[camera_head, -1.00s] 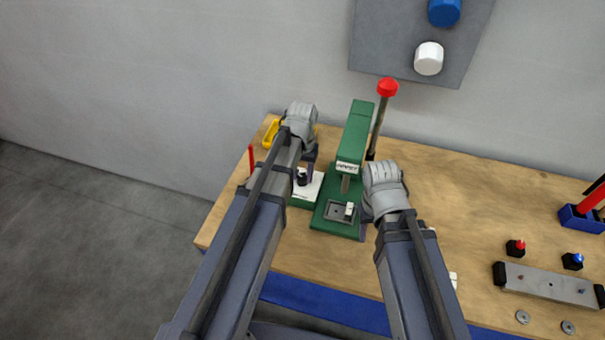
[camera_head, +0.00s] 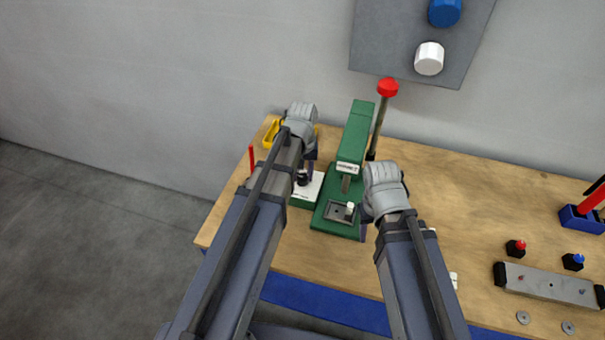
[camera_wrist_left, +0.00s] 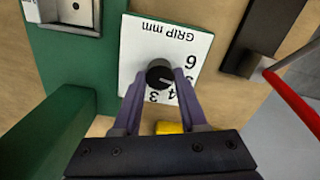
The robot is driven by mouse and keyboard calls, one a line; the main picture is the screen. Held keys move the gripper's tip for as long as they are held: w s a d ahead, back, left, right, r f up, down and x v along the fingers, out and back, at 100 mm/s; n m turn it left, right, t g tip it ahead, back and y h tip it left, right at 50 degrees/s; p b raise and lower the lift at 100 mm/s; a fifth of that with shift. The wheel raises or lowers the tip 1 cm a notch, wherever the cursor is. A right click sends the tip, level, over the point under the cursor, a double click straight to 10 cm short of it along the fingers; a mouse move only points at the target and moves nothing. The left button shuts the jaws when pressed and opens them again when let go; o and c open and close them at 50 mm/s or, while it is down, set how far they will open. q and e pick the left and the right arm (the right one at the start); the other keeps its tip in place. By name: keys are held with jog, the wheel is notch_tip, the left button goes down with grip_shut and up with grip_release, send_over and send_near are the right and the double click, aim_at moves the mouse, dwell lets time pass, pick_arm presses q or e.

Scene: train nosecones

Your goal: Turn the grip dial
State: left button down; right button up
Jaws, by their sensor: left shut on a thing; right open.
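The grip dial (camera_wrist_left: 159,76) is a small black knob on a white plate (camera_wrist_left: 138,45) marked "GRIP mm" with numbers around it. My left gripper (camera_wrist_left: 160,88) has its two fingers closed on the knob's sides in the left wrist view. In the head view the dial (camera_head: 303,179) shows just below my left gripper (camera_head: 308,172), on the plate beside the green press (camera_head: 357,140). My right gripper (camera_head: 364,228) is open beside the press's base, its fingers mostly hidden by the wrist.
The press has a lever with a red knob (camera_head: 387,88). A red-handled tool (camera_wrist_left: 290,100) lies near the dial plate. A grey bar (camera_head: 548,284), black pieces with red and blue tops and washers lie at the right. The table's middle right is clear.

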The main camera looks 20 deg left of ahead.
aim_at(303, 177)
pick_arm(q)
jog(key=shift+c, duration=2.2)
grip_release()
notch_tip(303, 177, up, 8)
jog(key=p, duration=0.8)
jog(key=shift+f, duration=0.1)
pick_arm(e)
notch_tip(303, 177, up, 8)
jog(key=shift+f, duration=0.15)
